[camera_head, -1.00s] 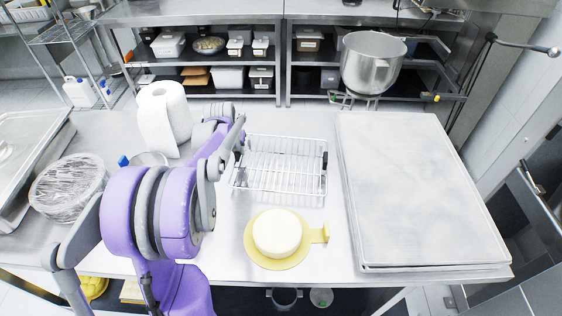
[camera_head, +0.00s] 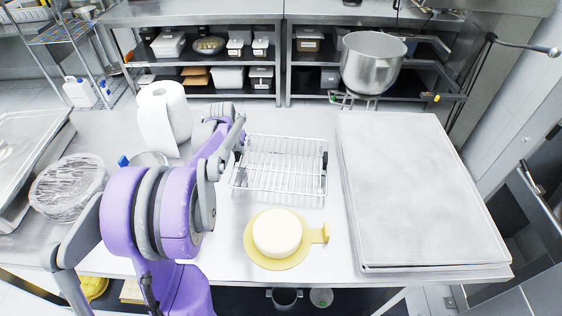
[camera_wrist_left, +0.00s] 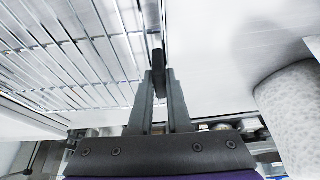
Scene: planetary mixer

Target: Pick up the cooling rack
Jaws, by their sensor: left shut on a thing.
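The cooling rack (camera_head: 281,166) is a white wire rack on the steel table, right of my left arm in the head view. My left gripper (camera_head: 238,150) is at the rack's left edge. In the left wrist view, the fingers of my left gripper (camera_wrist_left: 158,68) are close together on the edge of the rack (camera_wrist_left: 75,50), whose wires fill the upper left. The exact grip point is partly hidden by the fingers. I cannot clearly tell whether the rack is clear of the table. My right gripper is not in view.
A white cake on a yellow board (camera_head: 250,247) sits in front of the rack. Large stacked metal trays (camera_head: 410,190) lie to the right. A paper towel roll (camera_head: 164,118) stands behind my left arm, and a wrapped bowl (camera_head: 68,187) is at the left.

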